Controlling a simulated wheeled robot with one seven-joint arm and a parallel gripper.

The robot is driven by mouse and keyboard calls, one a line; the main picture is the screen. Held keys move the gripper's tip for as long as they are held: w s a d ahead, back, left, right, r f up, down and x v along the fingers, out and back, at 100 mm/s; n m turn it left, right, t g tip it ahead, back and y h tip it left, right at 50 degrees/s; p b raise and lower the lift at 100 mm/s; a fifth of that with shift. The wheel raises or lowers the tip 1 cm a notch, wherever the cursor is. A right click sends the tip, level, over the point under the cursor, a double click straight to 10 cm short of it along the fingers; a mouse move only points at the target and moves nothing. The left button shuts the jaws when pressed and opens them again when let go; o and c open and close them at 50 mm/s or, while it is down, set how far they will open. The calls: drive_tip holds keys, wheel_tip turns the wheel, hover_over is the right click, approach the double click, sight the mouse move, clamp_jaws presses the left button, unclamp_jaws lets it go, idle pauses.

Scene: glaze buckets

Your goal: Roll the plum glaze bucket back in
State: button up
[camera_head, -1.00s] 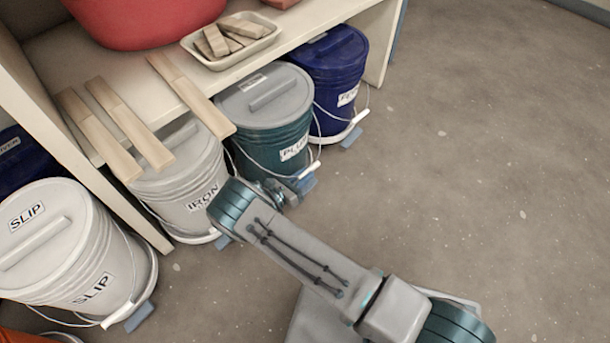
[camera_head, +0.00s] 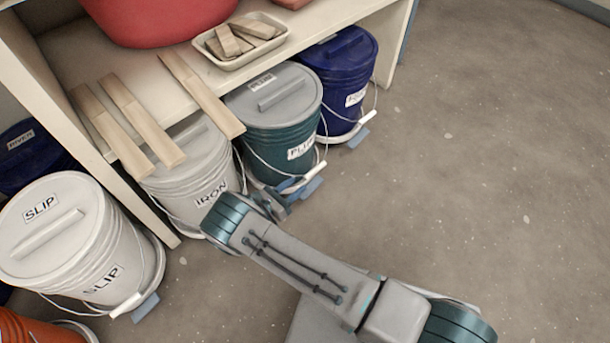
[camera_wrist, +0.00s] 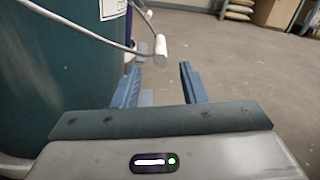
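The plum bucket (camera_head: 275,130) is teal with a grey lid and a label partly reading PLUM. It stands upright under the shelf, between the white IRON bucket and a blue bucket. In the wrist view its teal wall (camera_wrist: 50,85) fills the left side. Its wire handle hangs down the front with a white grip (camera_head: 317,170), also seen in the wrist view (camera_wrist: 160,47). My gripper (camera_head: 284,203) is low at the bucket's front. In the wrist view its two blue fingers (camera_wrist: 160,90) are apart with nothing between them, short of the white grip.
The white IRON bucket (camera_head: 190,175) is close on the left, the blue bucket (camera_head: 340,85) on the right. A white SLIP bucket (camera_head: 75,240) stands further left. Wooden slats (camera_head: 200,95) overhang the shelf edge. The floor (camera_head: 480,170) at right is clear.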

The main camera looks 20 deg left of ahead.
drive_tip(key=shift+p+v, duration=0.3)
drive_tip(key=shift+v, duration=1.9)
